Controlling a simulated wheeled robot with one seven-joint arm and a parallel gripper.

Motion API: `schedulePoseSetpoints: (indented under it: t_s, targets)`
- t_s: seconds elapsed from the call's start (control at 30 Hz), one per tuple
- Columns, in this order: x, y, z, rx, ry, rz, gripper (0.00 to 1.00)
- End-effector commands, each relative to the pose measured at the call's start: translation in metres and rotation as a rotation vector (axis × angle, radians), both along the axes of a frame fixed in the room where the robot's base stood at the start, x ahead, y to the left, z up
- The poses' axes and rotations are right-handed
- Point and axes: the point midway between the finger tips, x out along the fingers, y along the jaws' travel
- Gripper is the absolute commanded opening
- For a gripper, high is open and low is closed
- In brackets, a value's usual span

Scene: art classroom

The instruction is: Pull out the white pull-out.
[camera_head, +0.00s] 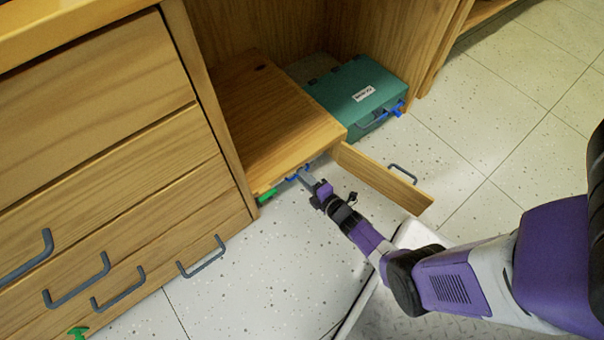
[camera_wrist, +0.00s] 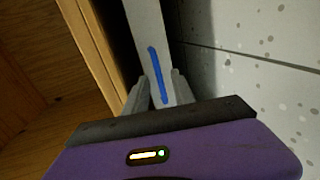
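The white pull-out's narrow front (camera_wrist: 142,22) shows in the wrist view, upright between a wooden panel and the floor side. A blue bar handle (camera_wrist: 157,70) runs along it. In the head view the blue handle (camera_head: 292,178) shows at the low front edge of the wooden cabinet unit; the white front is mostly hidden there. My gripper (camera_head: 302,174) is at this handle. In the wrist view its two grey fingers (camera_wrist: 158,88) stand apart on either side of the handle's near end, with gaps visible; contact is not clear.
A wooden door (camera_head: 380,178) with a grey handle stands open just right of my gripper. A teal case (camera_head: 350,88) with blue latches lies behind it. A green handle (camera_head: 267,195) is to the left, beside drawers (camera_head: 110,190) with grey handles.

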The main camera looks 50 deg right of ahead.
Motion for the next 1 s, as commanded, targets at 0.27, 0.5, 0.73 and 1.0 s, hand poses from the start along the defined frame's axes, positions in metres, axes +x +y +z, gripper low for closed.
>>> schedulePoseSetpoints:
  t_s: [0.27,0.5,0.73,1.0]
  targets:
    - [0.0001,0.0,0.0002,0.0,0.0,0.0,0.07]
    - [0.0001,-0.0001,0.0002,0.0,0.0,0.0,0.0]
    - [0.0001,-0.0001,0.0002,0.0,0.0,0.0,0.0]
    - [0.0001,-0.0001,0.0002,0.0,0.0,0.0,0.0]
